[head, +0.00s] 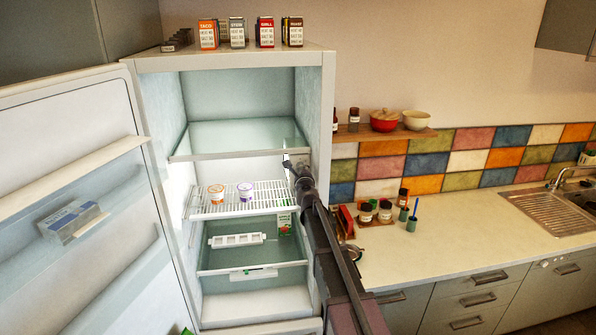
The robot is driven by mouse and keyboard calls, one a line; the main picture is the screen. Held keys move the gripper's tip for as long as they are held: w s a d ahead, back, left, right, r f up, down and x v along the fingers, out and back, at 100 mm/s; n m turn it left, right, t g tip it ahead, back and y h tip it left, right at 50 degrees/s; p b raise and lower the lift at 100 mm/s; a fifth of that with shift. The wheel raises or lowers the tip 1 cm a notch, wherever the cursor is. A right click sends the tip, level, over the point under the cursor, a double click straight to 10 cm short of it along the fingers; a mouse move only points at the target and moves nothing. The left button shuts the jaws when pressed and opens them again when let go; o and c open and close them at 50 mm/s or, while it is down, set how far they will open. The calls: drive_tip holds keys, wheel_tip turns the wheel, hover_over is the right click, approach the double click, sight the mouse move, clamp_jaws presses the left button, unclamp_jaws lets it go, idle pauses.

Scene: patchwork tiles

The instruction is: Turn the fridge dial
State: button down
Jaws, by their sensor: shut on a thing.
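The fridge (325,110) stands open, with its door (70,170) swung out to the left. A pale control box (299,158) sits on the right inner wall, just below the upper glass shelf. My arm reaches in from the lower right. My gripper (288,165) is at this box, shut on the fridge dial. The gripper hides the dial itself, so its setting cannot be read.
A green carton (285,220) stands lower right, near a white rack (237,240). Several boxes, one orange (208,34), stand on top. The counter (455,230) lies to the right.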

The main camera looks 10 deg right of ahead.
drive_tip(key=shift+w, duration=0.1)
drive_tip(key=shift+c, duration=1.5)
unclamp_jaws()
drive_tip(key=shift+s, duration=0.2)
drive_tip(key=s, duration=1.1)
drive_tip(key=shift+s+a, duration=0.35)
drive_tip(key=shift+a, duration=0.1)
